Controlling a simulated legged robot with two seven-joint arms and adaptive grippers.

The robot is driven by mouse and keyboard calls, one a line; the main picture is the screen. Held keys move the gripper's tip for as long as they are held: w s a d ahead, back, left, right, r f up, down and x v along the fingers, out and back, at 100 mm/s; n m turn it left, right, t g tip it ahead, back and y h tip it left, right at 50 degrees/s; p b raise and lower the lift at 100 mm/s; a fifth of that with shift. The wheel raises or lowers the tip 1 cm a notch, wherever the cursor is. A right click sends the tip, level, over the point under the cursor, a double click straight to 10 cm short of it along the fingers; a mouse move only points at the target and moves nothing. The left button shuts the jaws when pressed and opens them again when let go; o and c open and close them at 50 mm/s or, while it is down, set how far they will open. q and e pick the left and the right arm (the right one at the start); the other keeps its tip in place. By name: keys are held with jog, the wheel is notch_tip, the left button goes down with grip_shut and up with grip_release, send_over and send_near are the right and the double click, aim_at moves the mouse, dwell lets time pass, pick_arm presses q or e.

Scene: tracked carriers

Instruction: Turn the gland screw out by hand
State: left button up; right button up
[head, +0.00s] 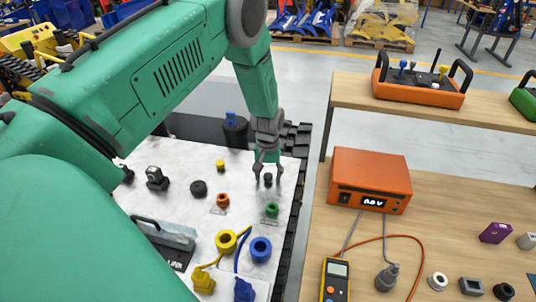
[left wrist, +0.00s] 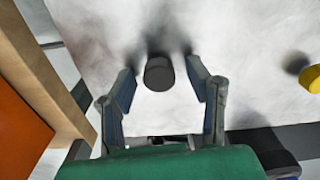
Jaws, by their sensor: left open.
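A small dark cylindrical piece (head: 268,180) stands on the pale worktop (head: 293,178), near its right edge. It is probably the gland screw, but no thread or label is readable. My left gripper (head: 267,174) points down over it with its fingers apart, one on each side. In the left wrist view the dark round top (left wrist: 159,74) of the piece lies between the spread fingers of the left gripper (left wrist: 160,80), with a gap on both sides. I see nothing held. My right gripper is not in view.
A green piece (head: 272,210) and an orange-red piece (head: 222,200) stand nearby on the worktop. Yellow (head: 226,241) and blue (head: 261,249) rings with cables lie nearer. Right of a black track (head: 294,200), a wooden table holds an orange meter box (head: 370,179) and a yellow multimeter (head: 335,280).

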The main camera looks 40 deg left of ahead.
pick_arm(q)
jog(key=m, duration=1.9)
